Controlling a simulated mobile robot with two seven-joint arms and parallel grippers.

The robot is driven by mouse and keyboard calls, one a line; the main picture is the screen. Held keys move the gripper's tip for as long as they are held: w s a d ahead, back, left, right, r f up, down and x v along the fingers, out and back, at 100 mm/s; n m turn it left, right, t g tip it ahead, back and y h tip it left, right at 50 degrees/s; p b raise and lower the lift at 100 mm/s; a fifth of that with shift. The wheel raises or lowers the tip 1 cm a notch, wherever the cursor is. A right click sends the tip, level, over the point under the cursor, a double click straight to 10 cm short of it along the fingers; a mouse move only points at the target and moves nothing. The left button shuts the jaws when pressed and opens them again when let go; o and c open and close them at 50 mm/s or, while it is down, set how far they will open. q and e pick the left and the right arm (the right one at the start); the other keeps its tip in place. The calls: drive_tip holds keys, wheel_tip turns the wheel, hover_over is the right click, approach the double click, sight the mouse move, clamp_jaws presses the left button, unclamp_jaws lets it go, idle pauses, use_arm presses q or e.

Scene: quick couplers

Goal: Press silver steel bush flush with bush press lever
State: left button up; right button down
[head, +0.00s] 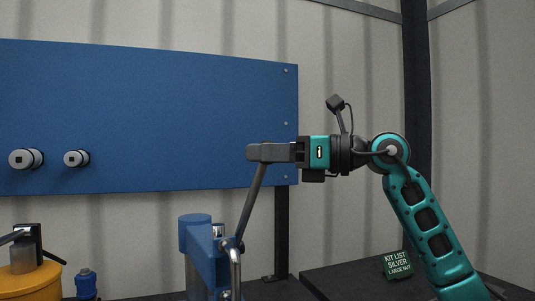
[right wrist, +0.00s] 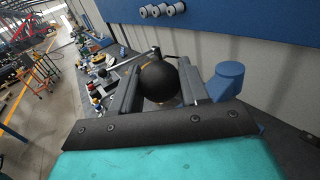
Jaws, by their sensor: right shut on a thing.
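My right gripper (head: 253,152) is shut on the black ball knob (right wrist: 158,78) at the top of the press lever. The lever (head: 255,203) is a grey rod, tilted, running down and left from the gripper to the blue bush press (head: 194,232). In the right wrist view the knob sits between the two fingers, and the press's blue top (right wrist: 228,78) is to the right. The press's lower part is cut off by the frame's bottom edge in the head view. I cannot make out the silver steel bush in the press. My left gripper is not in view.
A blue panel (head: 150,110) behind carries silver cylinders (head: 25,158). A yellow round body (head: 28,284) with a dark fixture and a small blue object (head: 86,283) stand at lower left. A green kit-list sign (head: 397,265) is on the dark bench at right.

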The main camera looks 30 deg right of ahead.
use_arm(q)
drive_tip(key=shift+r, duration=0.1)
use_arm(e)
drive_tip(key=shift+r, duration=0.1)
drive_tip(key=shift+w+r+p, duration=0.2)
drive_tip(key=shift+r+p, duration=0.05)
drive_tip(key=shift+p, duration=0.35)
drive_tip(key=w+p, duration=0.1)
drive_tip(key=p, duration=0.1)
drive_tip(key=w+r+p, duration=0.1)
drive_tip(key=shift+d+r+m+p, duration=0.15)
drive_tip(key=shift+r+m+p, duration=0.15)
drive_tip(key=shift+p, duration=0.1)
drive_tip(key=shift+w+r+p, duration=0.25)
drive_tip(key=shift+w+p, duration=0.35)
drive_tip(key=shift+p, duration=0.1)
drive_tip(key=shift+w+d, duration=0.15)
drive_tip(key=shift+w, duration=0.1)
use_arm(q)
drive_tip(key=shift+y, duration=0.3)
drive_tip(key=r, duration=0.1)
drive_tip(key=a+r, duration=0.1)
drive_tip(key=r, duration=0.1)
drive_tip(key=s+r, duration=0.1)
drive_tip(key=shift+a+r, duration=0.15)
drive_tip(key=shift+a, duration=0.1)
drive_tip(key=shift+d, duration=0.1)
